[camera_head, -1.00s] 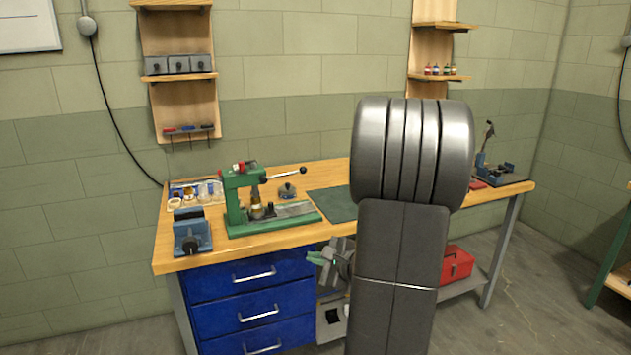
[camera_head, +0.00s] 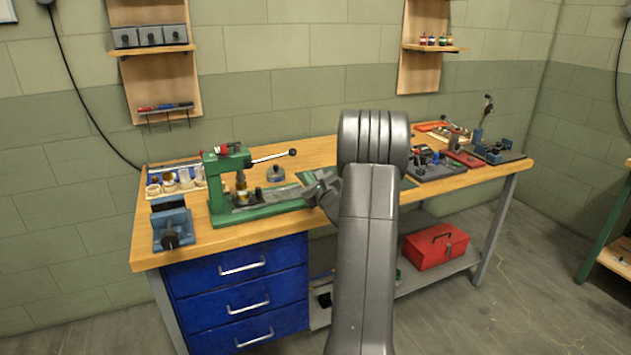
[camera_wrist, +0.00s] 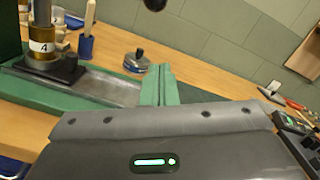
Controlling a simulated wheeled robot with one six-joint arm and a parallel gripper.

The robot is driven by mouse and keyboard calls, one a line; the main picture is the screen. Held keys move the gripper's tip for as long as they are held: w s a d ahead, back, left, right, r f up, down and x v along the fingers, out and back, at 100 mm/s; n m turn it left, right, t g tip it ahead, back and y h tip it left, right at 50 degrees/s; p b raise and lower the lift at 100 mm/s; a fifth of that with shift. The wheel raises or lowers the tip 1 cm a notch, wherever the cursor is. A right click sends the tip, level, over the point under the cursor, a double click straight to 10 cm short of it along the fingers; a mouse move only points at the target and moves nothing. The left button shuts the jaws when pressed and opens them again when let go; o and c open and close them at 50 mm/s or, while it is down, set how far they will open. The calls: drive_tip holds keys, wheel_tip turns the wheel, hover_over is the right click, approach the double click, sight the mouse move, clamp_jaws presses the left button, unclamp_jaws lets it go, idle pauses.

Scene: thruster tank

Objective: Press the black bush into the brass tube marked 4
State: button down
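The brass tube marked 4 (camera_wrist: 41,45) stands upright in the green press (camera_head: 222,188), its label facing the wrist camera. In the head view the tube (camera_head: 241,188) is small, under the press head. A dark piece (camera_wrist: 65,68) sits at the tube's foot on the press bed. A small black piece (camera_head: 258,193) stands right of the tube in the head view; it may be the black bush, but I cannot tell. My gripper (camera_wrist: 160,84) has its green fingers together, with nothing seen between them. In the head view my gripper (camera_head: 312,188) is at the press's right end, apart from the tube.
The press lever (camera_head: 274,156) sticks out right. A round metal piece (camera_head: 275,173) stands behind the press. A blue vise (camera_head: 171,228) and a tray of cups (camera_head: 175,185) are left. Fixtures (camera_head: 430,165) crowd the bench's right side.

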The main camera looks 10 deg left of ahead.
drive_tip(key=a+r, duration=0.1)
drive_tip(key=w+a+r+p, duration=0.1)
drive_tip(key=w+a+r, duration=0.1)
drive_tip(key=shift+a+r+p, duration=0.25)
drive_tip(key=shift+r+p, duration=0.1)
drive_tip(key=shift+p, duration=0.05)
drive_tip(key=shift+s+r, duration=0.1)
drive_tip(key=s+a+r+n+b, duration=0.3)
drive_tip(key=a+r+n+b, duration=0.1)
drive_tip(key=r+n, duration=0.3)
drive_tip(key=s+a+r+n+g+b, duration=0.1)
drive_tip(key=a+r+n+b, duration=0.3)
drive_tip(key=r+n, duration=0.4)
drive_tip(key=shift+s+a+r+n+b, duration=0.3)
drive_tip(key=shift+s+b, duration=0.25)
drive_tip(key=shift+s, duration=0.35)
